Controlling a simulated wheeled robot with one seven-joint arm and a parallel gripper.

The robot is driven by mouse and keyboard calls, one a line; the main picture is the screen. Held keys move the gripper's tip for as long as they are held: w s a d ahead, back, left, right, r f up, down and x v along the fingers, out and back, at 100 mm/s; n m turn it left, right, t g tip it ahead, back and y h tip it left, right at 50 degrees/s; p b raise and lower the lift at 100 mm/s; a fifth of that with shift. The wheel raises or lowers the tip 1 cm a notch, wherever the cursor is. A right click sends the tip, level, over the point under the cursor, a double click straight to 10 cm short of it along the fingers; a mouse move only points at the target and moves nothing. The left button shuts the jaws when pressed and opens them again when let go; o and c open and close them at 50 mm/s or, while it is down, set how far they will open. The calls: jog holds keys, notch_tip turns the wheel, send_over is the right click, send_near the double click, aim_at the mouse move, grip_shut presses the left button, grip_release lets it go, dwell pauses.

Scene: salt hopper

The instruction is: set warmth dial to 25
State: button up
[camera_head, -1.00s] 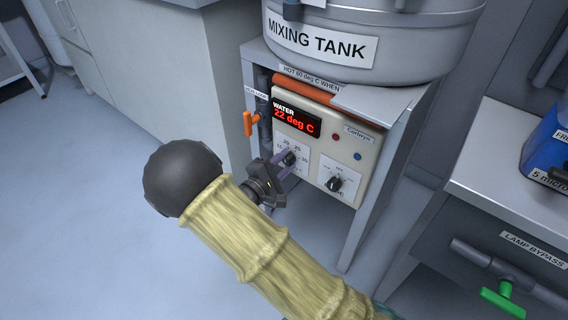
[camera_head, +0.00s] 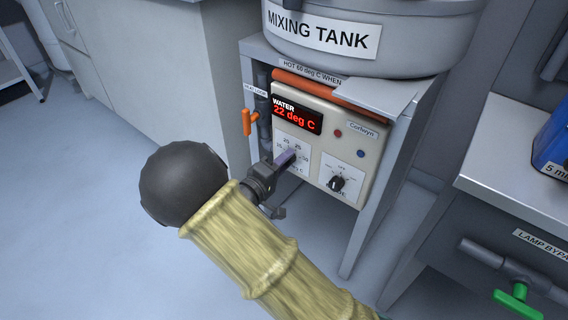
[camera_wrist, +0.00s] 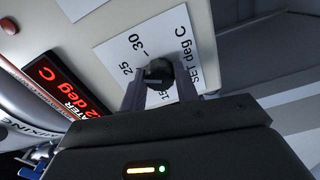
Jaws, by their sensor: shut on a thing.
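The black warmth dial (camera_wrist: 158,71) sits on a white plate (camera_wrist: 140,45) marked "SET deg C", with 25, 30 and part of 15 readable in the wrist view. My gripper (camera_wrist: 160,82) is shut on the dial, one finger on each side of it. In the head view my gripper (camera_head: 284,160) reaches the heater panel (camera_head: 325,145), and its fingers hide most of the dial. I cannot tell which mark the dial points to. The red display (camera_head: 296,116) reads "WATER 22 deg C"; it also shows in the wrist view (camera_wrist: 65,85).
A second black knob (camera_head: 337,183) is right of the dial on the same panel. An orange-handled valve (camera_head: 248,122) is close on the left. The mixing tank (camera_head: 400,40) stands above. A bench with a green-handled valve (camera_head: 517,300) is at right.

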jog(key=shift+f, duration=0.1)
jog(key=o, duration=1)
jog(key=shift+p+v, duration=3.2)
jog(key=shift+v, duration=5.55)
